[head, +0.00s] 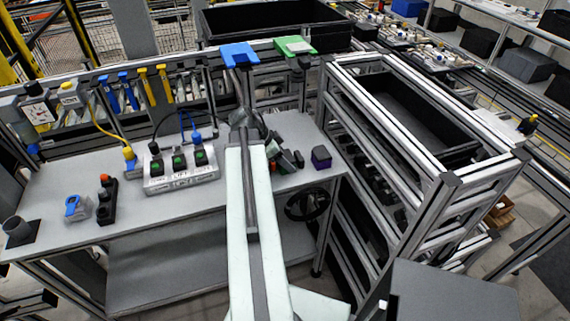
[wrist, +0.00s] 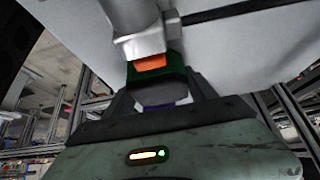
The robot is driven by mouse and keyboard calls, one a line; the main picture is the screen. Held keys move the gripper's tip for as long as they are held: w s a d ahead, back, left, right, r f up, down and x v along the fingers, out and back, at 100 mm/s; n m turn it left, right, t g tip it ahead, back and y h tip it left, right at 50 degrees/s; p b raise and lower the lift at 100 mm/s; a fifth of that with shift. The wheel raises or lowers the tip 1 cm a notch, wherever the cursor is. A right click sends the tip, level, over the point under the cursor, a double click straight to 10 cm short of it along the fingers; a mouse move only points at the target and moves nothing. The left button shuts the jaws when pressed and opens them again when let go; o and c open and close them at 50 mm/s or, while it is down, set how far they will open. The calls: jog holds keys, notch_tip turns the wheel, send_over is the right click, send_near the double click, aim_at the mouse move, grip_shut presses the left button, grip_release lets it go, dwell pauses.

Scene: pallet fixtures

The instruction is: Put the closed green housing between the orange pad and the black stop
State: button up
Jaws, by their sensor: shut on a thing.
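In the wrist view, my gripper (wrist: 163,92) is shut on a dark green block (wrist: 172,77), which I take to be the green housing. An orange piece (wrist: 150,63), apparently the orange pad, shows right against the block's far side, at the end of a grey metal cylinder (wrist: 140,42). Whether they touch cannot be told. Something purple shows between the fingers below the block. The black stop cannot be made out surely. In the head view, my arm covers much of the work spot, with small dark and red-orange parts (head: 272,166) beside it.
A control box with green buttons (head: 180,168) stands left of my arm. A black part with an orange knob (head: 105,198) is farther left. A metal-framed rack (head: 440,190) stands right of the bench.

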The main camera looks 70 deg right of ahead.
jog(key=shift+f, duration=0.1)
jog(key=o, duration=1.7)
jog(key=shift+c, duration=0.2)
jog(key=p+v, duration=1)
jog(key=v, duration=0.2)
jog(key=shift+r, duration=0.35)
jog(key=shift+f, duration=0.1)
